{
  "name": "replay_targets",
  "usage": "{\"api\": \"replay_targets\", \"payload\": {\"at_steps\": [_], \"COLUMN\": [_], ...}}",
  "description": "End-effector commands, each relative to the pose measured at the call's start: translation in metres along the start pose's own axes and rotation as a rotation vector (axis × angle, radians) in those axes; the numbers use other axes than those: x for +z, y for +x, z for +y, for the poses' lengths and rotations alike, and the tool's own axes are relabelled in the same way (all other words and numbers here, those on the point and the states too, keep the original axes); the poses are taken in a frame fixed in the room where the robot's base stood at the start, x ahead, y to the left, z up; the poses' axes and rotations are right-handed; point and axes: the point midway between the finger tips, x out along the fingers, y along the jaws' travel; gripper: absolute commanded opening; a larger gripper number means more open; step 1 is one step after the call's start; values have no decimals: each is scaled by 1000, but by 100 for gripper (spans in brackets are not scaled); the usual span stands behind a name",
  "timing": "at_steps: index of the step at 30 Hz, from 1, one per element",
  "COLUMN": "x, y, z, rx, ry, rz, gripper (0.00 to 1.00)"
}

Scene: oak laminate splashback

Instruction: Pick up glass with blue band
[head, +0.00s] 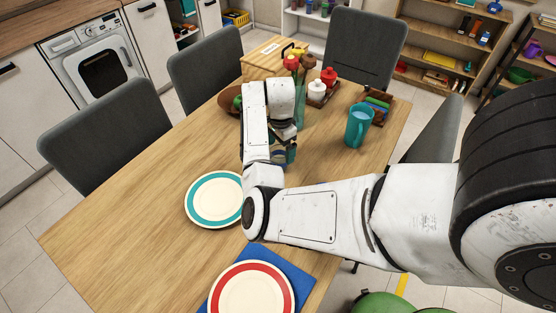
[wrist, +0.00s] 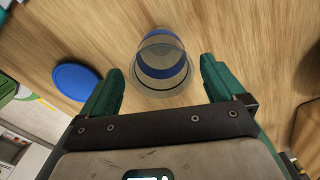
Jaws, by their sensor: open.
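The clear glass with a blue band (wrist: 163,62) shows in the wrist view on the wooden table, between the two green fingers of my gripper (wrist: 162,72). The fingers are open, one at each side, with a visible gap to the glass in the picture. I cannot tell how far above or below its rim they are. In the head view my gripper (head: 288,150) is low over the table beyond the teal-rimmed plate. The arm and gripper hide most of the glass there; a bit of blue (head: 279,157) shows below the gripper.
A vase of flowers (head: 299,98), condiment bottles (head: 317,90) and a brown bowl (head: 229,100) stand behind. A teal-rimmed plate (head: 205,200) and red-rimmed plate (head: 250,290) lie in front. A blue disc (wrist: 77,81) lies left in the wrist view.

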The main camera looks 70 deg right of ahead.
Motion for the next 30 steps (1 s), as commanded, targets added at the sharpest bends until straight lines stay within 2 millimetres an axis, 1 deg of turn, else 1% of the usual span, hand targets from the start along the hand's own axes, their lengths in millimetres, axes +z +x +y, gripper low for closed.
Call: {"api": "replay_targets", "payload": {"at_steps": [5, 10, 13, 16, 22, 23, 30], "x": [1, 3, 3, 3, 3, 3, 3], "y": [12, 38, 49, 54, 54, 54, 54], "z": [-1, -2, -2, -3, -3, -3, -3], "rx": [3, 3, 2, 0, 0, 0, -1], "ry": [0, 0, 1, 1, 1, 1, 0], "rz": [-1, -1, -1, 0, 0, 0, 0], "gripper": [96, 96, 96, 96, 96, 95, 72]}}
